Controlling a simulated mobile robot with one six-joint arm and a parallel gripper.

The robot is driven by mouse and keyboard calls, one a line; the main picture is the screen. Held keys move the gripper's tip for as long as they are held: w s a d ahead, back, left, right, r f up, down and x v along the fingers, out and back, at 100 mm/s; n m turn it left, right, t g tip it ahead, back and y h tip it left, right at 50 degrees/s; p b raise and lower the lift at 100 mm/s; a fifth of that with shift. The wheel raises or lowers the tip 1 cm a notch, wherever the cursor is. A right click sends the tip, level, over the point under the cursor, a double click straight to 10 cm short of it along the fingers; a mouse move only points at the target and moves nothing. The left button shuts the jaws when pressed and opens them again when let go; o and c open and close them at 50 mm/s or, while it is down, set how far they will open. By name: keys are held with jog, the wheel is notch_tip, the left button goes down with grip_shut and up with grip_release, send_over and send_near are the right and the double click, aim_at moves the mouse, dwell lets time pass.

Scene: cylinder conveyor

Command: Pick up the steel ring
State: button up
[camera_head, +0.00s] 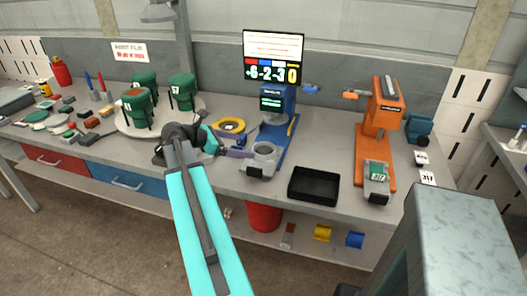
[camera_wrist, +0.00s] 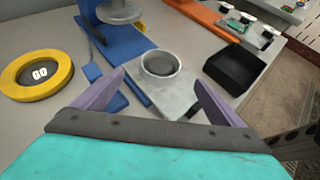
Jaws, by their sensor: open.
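The steel ring (camera_wrist: 160,58) sits on a grey metal block (camera_wrist: 178,101) at the front of the blue machine in the wrist view. A darker round face shows inside the ring. It also shows in the head view as a small grey ring (camera_head: 265,148) at the blue machine's front. My gripper (camera_wrist: 159,78) is open, with its purple fingers left and right of the ring in the wrist view and nothing between them. In the head view my gripper (camera_head: 250,154) is just left of the ring, low over the bench. I cannot tell if a finger touches it.
A yellow ring gauge (camera_wrist: 12,82) lies to the left. The blue machine (camera_wrist: 130,42) stands behind the ring. A black tray (camera_wrist: 235,70) is close on the right, with an orange machine (camera_head: 380,115) beyond it.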

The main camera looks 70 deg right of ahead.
aim_at(266, 149)
jog(key=shift+x, duration=2.4)
jog(key=shift+s+d+p, duration=0.1)
jog(key=shift+p, duration=0.2)
jog(key=shift+p+x, duration=0.7)
jog(key=shift+x, duration=1.8)
jog(key=c, duration=1.2)
jog(key=shift+r, duration=0.2)
